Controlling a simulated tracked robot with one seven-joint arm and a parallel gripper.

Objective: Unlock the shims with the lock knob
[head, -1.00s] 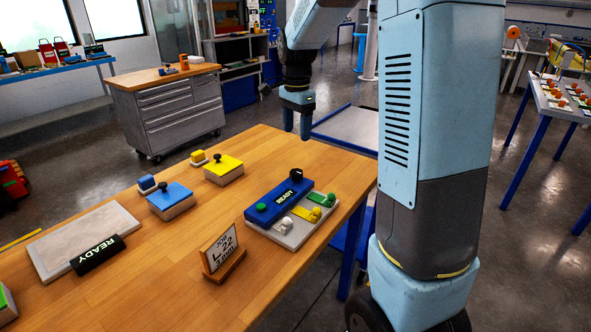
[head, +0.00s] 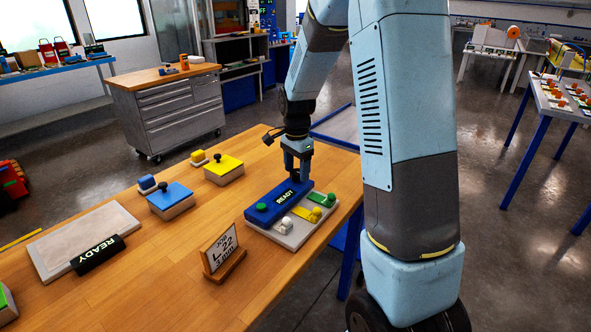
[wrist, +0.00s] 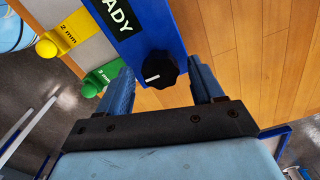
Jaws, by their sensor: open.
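The black lock knob (wrist: 161,70), with a white mark on its top, sits at the end of the blue READY panel (head: 269,210). The panel lies along the light shim tray (head: 291,239). My gripper (head: 296,177) is open over the knob end of the panel, and the knob is hidden in the head view. In the wrist view the knob lies between my two open fingers (wrist: 163,80); I cannot tell whether they touch it. A yellow 2 mm shim (wrist: 67,32) and a green shim (wrist: 100,77) lie beside the panel. A white shim (head: 285,224) shows in the head view.
A JOB card stand (head: 221,254) stands in front of the tray. A blue block (head: 170,198) and a yellow block (head: 224,167), each with a black knob, stand to the left. A pale plate (head: 80,232) with a READY label lies farther left. Bare wood lies between them.

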